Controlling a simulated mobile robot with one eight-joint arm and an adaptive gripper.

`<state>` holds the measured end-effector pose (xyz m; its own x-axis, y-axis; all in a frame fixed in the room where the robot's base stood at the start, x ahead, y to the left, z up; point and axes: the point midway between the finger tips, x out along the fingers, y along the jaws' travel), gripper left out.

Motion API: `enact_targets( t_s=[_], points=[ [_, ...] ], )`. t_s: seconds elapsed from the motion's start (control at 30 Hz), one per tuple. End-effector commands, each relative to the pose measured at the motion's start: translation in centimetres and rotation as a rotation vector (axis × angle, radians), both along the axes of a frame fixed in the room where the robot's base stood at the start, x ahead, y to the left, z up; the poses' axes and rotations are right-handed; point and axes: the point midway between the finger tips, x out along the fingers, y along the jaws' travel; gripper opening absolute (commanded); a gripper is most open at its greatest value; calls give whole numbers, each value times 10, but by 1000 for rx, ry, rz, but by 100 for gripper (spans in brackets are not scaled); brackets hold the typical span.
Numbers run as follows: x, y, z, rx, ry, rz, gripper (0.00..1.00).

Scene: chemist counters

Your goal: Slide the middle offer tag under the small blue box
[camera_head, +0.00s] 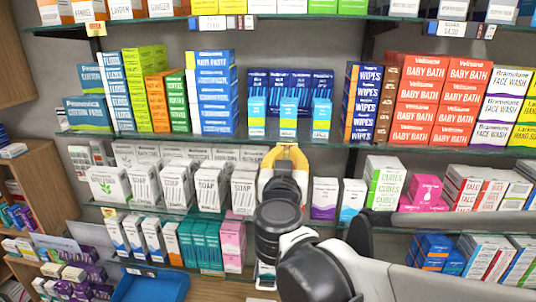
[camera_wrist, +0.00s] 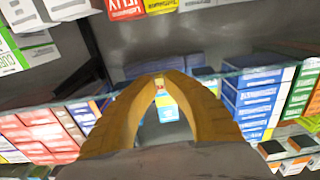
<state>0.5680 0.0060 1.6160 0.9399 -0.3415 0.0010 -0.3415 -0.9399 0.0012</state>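My gripper (camera_head: 284,148) has yellow fingers and is in front of the shelf edge, below the middle of several small light blue boxes (camera_head: 288,117). In the wrist view the fingers of my gripper (camera_wrist: 161,75) arch together, tips very close or touching. A tiny yellow and red patch (camera_wrist: 159,84) shows just inside the tips; I cannot tell whether it is the offer tag or whether it is held. A light blue box (camera_wrist: 168,112) shows through the gap behind the fingers. The middle offer tag is not clear in the head view.
Dark blue boxes (camera_head: 300,84) stand behind the small ones. Taller blue boxes (camera_head: 211,95) stand left, wipes boxes (camera_head: 362,105) right. White soap boxes (camera_head: 209,187) crowd the shelf below. The glass shelf edge (camera_head: 180,137) runs across just above my gripper.

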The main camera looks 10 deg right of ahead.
Motion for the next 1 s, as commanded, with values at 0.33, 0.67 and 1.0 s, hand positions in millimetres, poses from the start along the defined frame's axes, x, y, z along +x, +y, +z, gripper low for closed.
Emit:
enact_targets(
  t_s=[0.33, 0.67, 1.0],
  points=[
    [0, 0, 0, 1, 0, 0, 32],
    [-44, 18, 0, 1, 1, 6, 32],
    [-103, 39, 0, 1, 0, 4, 32]
  ],
)
